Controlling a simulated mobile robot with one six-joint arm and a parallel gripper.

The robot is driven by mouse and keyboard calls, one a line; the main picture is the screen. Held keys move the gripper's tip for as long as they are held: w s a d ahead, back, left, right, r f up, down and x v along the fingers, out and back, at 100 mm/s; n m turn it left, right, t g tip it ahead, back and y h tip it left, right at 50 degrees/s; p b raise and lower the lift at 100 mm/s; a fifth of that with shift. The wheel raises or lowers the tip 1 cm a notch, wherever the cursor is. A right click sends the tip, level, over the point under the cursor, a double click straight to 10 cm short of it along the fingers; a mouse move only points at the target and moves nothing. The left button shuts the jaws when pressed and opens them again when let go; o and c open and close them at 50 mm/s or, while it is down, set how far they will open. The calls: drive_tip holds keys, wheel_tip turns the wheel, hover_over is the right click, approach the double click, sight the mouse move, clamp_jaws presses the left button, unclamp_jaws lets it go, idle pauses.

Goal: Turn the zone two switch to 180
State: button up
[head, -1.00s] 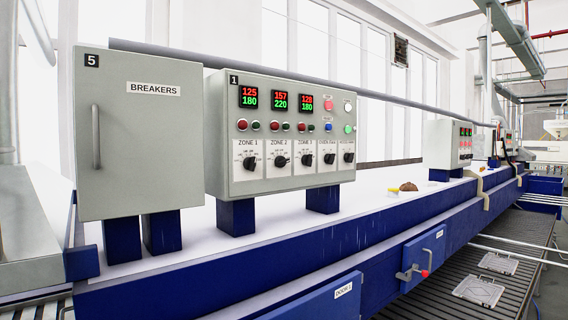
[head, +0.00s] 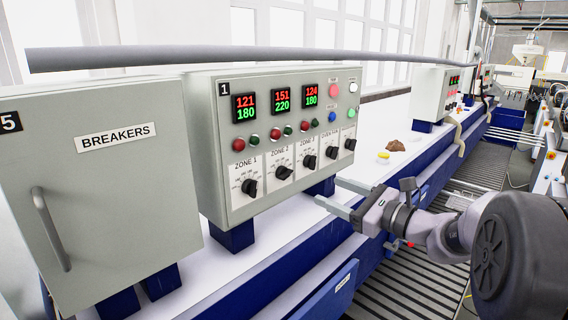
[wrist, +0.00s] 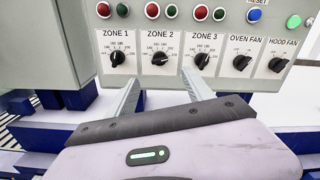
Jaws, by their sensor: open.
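The middle display (head: 281,107) reads 151 in red over 220 in green. My gripper (head: 330,193) is open and empty, its two fingers pointing at the box, low and apart from the knobs. It also shows in the wrist view (wrist: 163,80).
The zone 1 switch (wrist: 117,58) and zone 3 switch (wrist: 202,58) flank it closely, with fan switches to the right. Indicator lights sit above. A breakers cabinet (head: 120,200) stands left, and a grey pipe (head: 200,58) runs behind.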

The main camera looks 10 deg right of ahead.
sight(289, 174)
drive_tip(key=p+x, duration=0.2)
drive_tip(key=x, duration=1.2)
drive_tip(key=shift+a, duration=0.1)
drive_tip(key=shift+c, duration=0.2)
clamp_jaws()
drive_tip(key=shift+f, duration=0.1)
